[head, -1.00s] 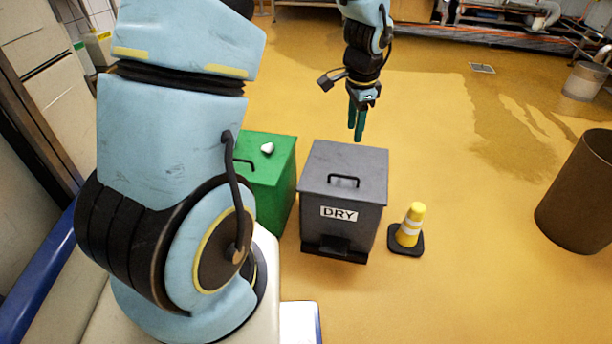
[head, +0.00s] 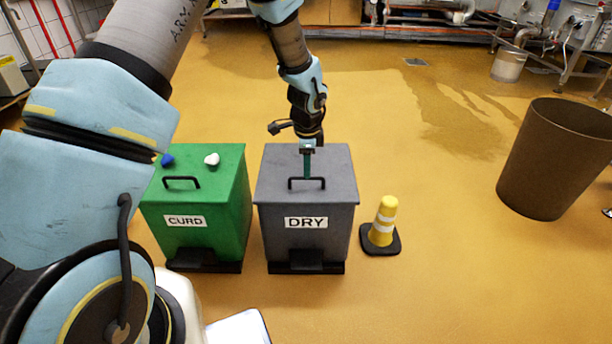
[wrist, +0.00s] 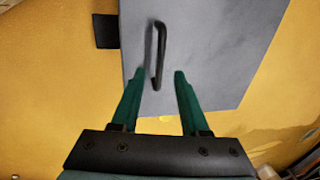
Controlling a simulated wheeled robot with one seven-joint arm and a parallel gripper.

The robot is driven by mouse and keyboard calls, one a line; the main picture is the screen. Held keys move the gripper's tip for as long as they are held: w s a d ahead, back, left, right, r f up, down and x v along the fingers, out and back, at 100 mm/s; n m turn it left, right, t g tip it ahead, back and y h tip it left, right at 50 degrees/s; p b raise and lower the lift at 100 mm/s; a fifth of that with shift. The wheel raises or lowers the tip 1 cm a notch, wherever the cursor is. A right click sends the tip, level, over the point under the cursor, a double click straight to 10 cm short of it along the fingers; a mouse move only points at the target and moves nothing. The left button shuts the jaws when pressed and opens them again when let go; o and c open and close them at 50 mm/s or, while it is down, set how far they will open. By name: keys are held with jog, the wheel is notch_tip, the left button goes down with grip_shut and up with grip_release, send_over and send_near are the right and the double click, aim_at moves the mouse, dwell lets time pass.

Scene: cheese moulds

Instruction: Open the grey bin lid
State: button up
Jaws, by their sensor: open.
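The grey bin (head: 305,245) stands on the floor with a "DRY" label on its front. Its grey lid (head: 335,165) is closed, with a black handle (head: 307,183) on top. In the head view my gripper (head: 307,178) points down over the lid, close behind or at the handle. In the wrist view the lid (wrist: 215,60) fills the upper middle, and the handle (wrist: 161,55) runs lengthwise ahead of my open green fingers (wrist: 160,72). The handle's near end lies around the gap between the fingertips. Nothing is held. Whether a finger touches the handle I cannot tell.
A green "CURD" bin (head: 215,235) stands close on the left, with a white lump (head: 212,159) and a blue one (head: 167,160) on its lid. A small yellow cone (head: 384,222) is at right. A brown barrel (head: 555,160) stands farther right. Wet floor lies behind.

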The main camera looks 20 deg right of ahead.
jog(key=shift+w+d+f, duration=0.1)
jog(key=shift+w+f, duration=0.05)
jog(key=shift+f, duration=0.7)
jog(key=shift+w+d+f, duration=0.1)
jog(key=shift+f, duration=0.75)
grip_shut()
